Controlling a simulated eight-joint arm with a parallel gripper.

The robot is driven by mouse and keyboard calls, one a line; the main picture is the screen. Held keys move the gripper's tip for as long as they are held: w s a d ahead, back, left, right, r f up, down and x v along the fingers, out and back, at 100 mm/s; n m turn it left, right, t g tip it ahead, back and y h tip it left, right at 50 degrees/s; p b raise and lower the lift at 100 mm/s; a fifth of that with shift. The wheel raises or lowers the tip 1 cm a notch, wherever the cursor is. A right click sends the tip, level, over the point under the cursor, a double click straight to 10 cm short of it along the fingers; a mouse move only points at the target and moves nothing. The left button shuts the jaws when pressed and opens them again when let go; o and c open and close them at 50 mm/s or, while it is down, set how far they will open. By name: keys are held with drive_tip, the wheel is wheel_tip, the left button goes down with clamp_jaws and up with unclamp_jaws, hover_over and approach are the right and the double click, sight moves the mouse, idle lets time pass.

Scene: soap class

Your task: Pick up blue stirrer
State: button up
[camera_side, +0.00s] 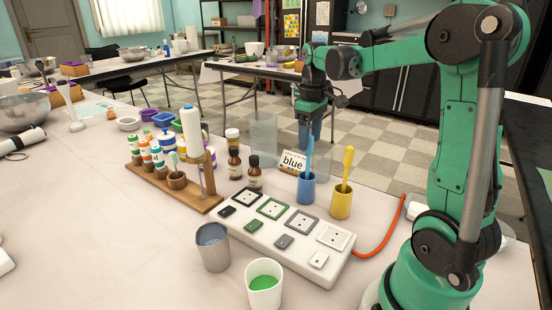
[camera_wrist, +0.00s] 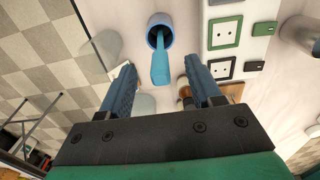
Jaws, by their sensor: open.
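The blue stirrer (camera_side: 309,156) stands in a blue cup (camera_side: 306,188) on the table, in front of a small card reading "blue" (camera_side: 293,161). My gripper (camera_side: 310,143) is above the cup, pointing down, with its fingers at the upper end of the stirrer. In the wrist view the stirrer (camera_wrist: 160,62) shows in its cup (camera_wrist: 159,24), and its near end reaches toward the gap between the two open fingers of my gripper (camera_wrist: 160,68). I cannot tell whether a finger touches it.
A yellow stirrer (camera_side: 347,163) in a yellow cup (camera_side: 341,204) stands close on the right. A white power strip (camera_side: 290,235) lies in front. A wooden rack (camera_side: 185,190) and brown bottles (camera_side: 254,175) are to the left. A clear container (camera_side: 263,135) stands behind.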

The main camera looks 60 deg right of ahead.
sight(309, 153)
drive_tip(key=shift+f, duration=2.15)
clamp_jaws()
